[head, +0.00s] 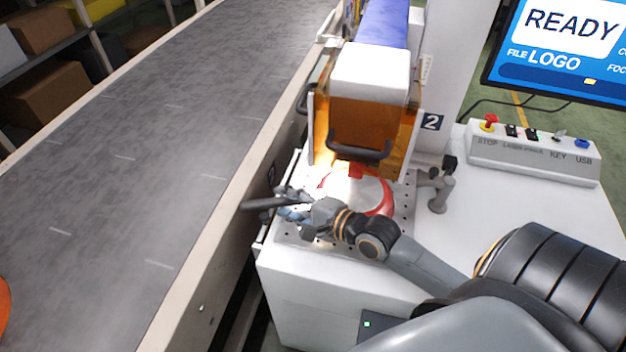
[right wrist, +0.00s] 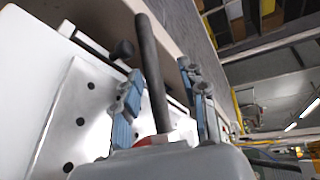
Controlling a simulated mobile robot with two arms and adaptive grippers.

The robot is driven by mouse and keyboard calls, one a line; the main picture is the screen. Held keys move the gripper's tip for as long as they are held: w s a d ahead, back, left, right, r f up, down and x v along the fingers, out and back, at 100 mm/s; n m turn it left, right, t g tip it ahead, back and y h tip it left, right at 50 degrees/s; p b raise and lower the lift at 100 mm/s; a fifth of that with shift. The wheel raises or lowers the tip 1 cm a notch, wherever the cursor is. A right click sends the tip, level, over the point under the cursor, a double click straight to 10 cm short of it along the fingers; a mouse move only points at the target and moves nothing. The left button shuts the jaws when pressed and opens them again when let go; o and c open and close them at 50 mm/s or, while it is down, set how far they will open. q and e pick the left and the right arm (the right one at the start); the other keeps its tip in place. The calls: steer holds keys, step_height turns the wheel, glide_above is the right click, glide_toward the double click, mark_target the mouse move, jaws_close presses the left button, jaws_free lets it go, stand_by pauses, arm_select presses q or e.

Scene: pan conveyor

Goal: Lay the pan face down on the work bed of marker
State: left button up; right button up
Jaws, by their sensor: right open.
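The pan (head: 372,193) lies on the perforated metal work bed (head: 300,236) of marker 2, under the orange-shielded marking head. A pale round disc with a red edge shows, seemingly its underside; glare and my arm hide part of it. Its dark handle (head: 262,204) sticks out to the left past the bed edge. My right gripper (head: 292,205) is at the handle. In the right wrist view, the handle (right wrist: 153,70) runs between the two blue-padded fingers, which stand apart on either side of it. My left gripper is not in view.
The orange shield (head: 372,122) with a dark bar handle stands close above the pan. A grey clamp-like post (head: 440,192) is right of the bed. The conveyor (head: 130,170) runs along the left, with an orange object (head: 3,300) at its edge. A button box (head: 535,157) sits right.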

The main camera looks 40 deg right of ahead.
steer(key=v, duration=1)
steer(key=shift+a, duration=0.1)
